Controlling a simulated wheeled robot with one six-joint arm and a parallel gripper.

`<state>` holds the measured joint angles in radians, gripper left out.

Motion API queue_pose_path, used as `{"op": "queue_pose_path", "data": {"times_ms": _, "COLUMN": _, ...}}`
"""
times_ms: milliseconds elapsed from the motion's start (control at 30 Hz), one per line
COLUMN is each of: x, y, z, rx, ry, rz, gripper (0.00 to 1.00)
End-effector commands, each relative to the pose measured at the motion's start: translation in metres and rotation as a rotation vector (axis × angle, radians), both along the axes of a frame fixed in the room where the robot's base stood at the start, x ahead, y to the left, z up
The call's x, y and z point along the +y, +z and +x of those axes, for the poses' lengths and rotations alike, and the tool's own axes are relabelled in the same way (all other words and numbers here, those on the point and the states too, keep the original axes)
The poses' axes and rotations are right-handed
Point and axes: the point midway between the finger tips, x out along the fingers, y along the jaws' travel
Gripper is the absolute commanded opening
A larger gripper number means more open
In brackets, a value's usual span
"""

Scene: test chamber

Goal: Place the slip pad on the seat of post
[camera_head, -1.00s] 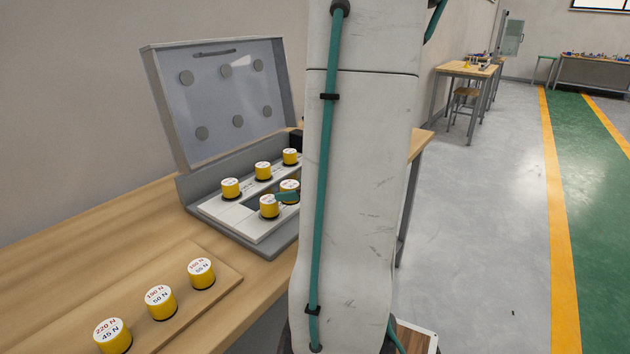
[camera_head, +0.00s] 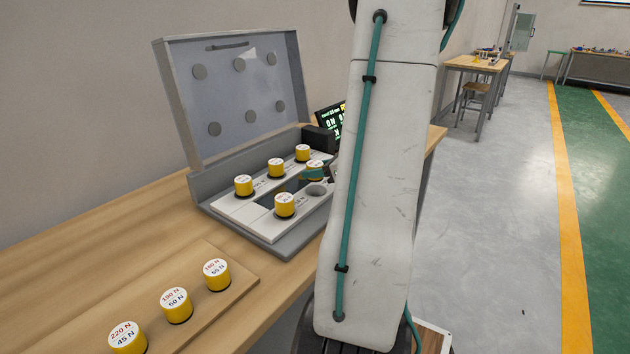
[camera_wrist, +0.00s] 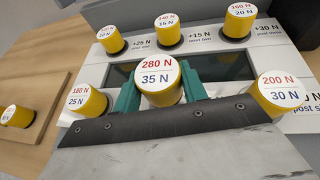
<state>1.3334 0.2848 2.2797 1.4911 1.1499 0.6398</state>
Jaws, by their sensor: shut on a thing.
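My gripper (camera_wrist: 160,88), with teal fingers, is shut on a yellow cylinder with a white top reading 280 N / 35 N (camera_wrist: 158,70). In the head view this held cylinder (camera_head: 314,166) hangs just above the lower tray. An empty round dark seat (camera_head: 317,190) shows below it. Small print by the posts is hard to read, so I cannot tell which is the slip pad or the named post. Cylinders marked 180 N / 25 N (camera_wrist: 88,103) and 200 N / 30 N (camera_wrist: 280,94) stand either side in the wrist view.
The open grey case (camera_head: 206,180) holds a back row of three cylinders (camera_head: 276,168). A wooden board (camera_head: 236,287) at the front left holds three more. A small dark display (camera_head: 329,122) stands behind the case. Bare bench lies to the left.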

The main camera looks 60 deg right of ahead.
Motion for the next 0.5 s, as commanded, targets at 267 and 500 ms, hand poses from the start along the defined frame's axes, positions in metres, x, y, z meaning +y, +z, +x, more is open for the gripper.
{"op": "queue_pose_path", "data": {"times_ms": 267, "x": -0.006, "y": -0.034, "z": -0.007, "rx": 0.000, "ry": -0.015, "rz": 0.003, "gripper": 0.16}}
{"op": "queue_pose_path", "data": {"times_ms": 500, "x": -0.005, "y": -0.035, "z": -0.006, "rx": 0.000, "ry": -0.013, "rz": 0.003, "gripper": 0.16}}
